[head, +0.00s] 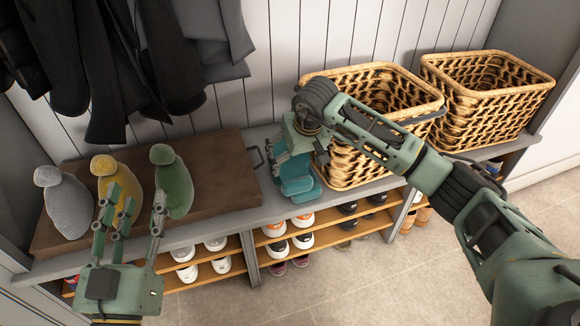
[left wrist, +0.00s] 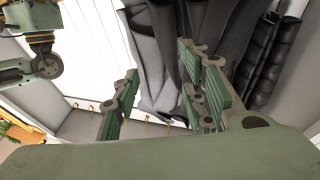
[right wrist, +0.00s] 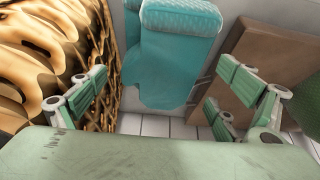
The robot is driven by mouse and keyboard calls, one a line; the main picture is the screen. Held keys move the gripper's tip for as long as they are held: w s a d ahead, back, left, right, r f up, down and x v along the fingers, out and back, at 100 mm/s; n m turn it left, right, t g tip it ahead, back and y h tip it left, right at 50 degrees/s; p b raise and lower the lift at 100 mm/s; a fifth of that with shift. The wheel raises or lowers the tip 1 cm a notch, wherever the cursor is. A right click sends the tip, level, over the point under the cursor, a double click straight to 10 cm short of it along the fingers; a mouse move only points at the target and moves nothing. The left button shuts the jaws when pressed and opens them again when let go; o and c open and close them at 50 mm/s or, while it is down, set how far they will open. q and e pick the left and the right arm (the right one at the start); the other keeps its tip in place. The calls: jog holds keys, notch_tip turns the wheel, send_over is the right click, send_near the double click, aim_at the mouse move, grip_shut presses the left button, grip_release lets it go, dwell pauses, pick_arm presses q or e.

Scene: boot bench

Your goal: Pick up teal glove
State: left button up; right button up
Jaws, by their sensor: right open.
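The teal glove (head: 297,186) is on the grey bench between the brown tray and the near wicker basket. In the right wrist view the teal glove (right wrist: 172,60) shows its ribbed end at the top, between my spread fingers and beyond them. My right gripper (head: 298,155) is open over the glove and hides part of it in the head view. I see no finger closed on it, and cannot tell whether one touches it. My left gripper (head: 133,208) is open and empty, in front of the tray's left part. The left wrist view shows its fingers (left wrist: 165,95) apart.
The brown tray (head: 225,170) holds grey (head: 62,203), yellow (head: 112,178) and green (head: 173,182) rounded items. The near wicker basket (head: 362,88) stands close to my right gripper; another basket (head: 488,85) is farther right. Dark coats (head: 120,60) hang above. Shoes (head: 275,240) fill shelves below.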

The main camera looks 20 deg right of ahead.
aim_at(293, 161)
jog(key=shift+w+f, duration=0.1)
jog(key=shift+w, duration=0.65)
jog(key=b+x, duration=0.1)
jog(key=x, duration=0.3)
jog(key=shift+w+f+b, duration=0.1)
jog(key=shift+f+b, duration=0.3)
pick_arm(q)
jog(key=s+r+t+h, duration=0.1)
jog(key=s+r+t, duration=0.3)
jog(key=r, duration=0.3)
jog(key=shift+r+t+h, duration=0.3)
jog(key=shift+r+t, duration=0.05)
jog(key=shift+t, duration=0.05)
jog(key=shift+s, duration=0.1)
pick_arm(e)
jog(key=shift+c, duration=0.3)
jog(key=c, duration=0.7)
